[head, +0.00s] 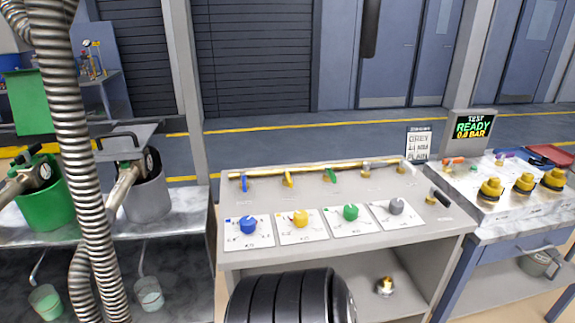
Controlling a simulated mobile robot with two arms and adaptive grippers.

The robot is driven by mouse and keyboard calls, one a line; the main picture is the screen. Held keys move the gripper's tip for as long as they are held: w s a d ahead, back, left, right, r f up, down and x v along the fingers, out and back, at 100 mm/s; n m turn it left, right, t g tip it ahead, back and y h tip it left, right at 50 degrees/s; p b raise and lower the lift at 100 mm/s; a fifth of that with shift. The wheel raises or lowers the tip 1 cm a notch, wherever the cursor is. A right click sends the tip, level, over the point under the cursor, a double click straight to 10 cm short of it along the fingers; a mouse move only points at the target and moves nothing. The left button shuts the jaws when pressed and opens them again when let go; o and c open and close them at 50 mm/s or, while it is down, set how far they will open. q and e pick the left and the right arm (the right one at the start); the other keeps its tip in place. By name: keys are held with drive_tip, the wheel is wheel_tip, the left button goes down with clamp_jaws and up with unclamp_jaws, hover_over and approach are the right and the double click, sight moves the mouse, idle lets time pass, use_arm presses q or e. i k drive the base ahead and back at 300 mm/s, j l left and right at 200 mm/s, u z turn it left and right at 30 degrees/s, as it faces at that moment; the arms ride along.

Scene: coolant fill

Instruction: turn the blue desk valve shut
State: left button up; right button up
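The blue round knob (249,225) sits on a white marked plate at the left end of a row on the sloped desk (330,248). Yellow (301,217), green (351,212) and grey (396,206) knobs stand to its right on similar plates. Behind the blue knob, a small blue handle (243,183) is on the yellow pipe along the desk's back edge. How far the blue knob is turned is too small to tell. Neither gripper can be made out in the head view, and nothing is seen touching the blue knob.
A black ribbed cylinder (288,298) stands before the desk's front edge. A ribbed hose (73,120) hangs at left before a bench with a green bucket (47,208) and grey bucket (150,196). At right, a display (473,127) reads READY, near several yellow fittings (524,183).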

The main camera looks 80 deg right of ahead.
sight(243, 176)
drive_tip(key=z, duration=2.25)
